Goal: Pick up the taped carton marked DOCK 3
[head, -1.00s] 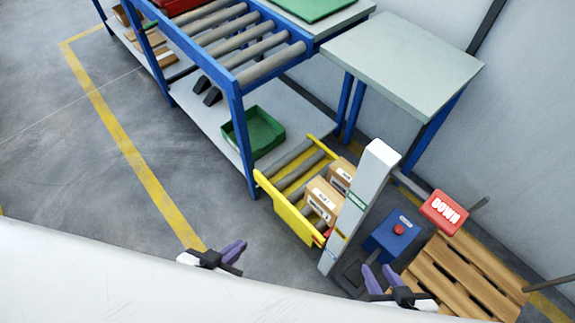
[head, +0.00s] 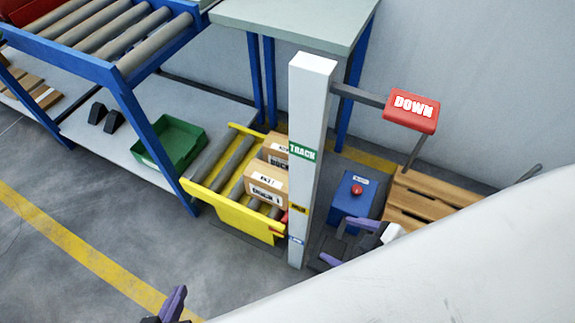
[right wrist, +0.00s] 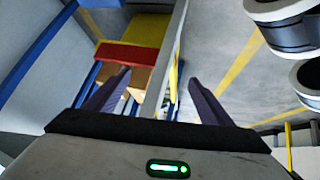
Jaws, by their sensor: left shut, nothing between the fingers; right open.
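Two brown cartons sit on the yellow-sided roller carriage (head: 232,211) behind the white post. The front carton (head: 266,184) has white labels with dark print. The rear carton (head: 274,148) is partly hidden by the front one and the post. I cannot clearly read DOCK 3 on either. My right gripper (head: 338,241) is open and empty, right of the post near the blue button box. In the right wrist view, brown carton faces (right wrist: 139,79) show beyond the open fingers (right wrist: 160,80). My left gripper (head: 172,306) is shut and empty at the bottom edge, well short of the cartons.
The white post (head: 311,130) carries a red DOWN sign (head: 411,109) on an arm. A blue box (head: 353,196) with a red button and a wooden pallet (head: 430,196) stand right. A green tray (head: 170,143) lies on the low shelf. Left floor is clear.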

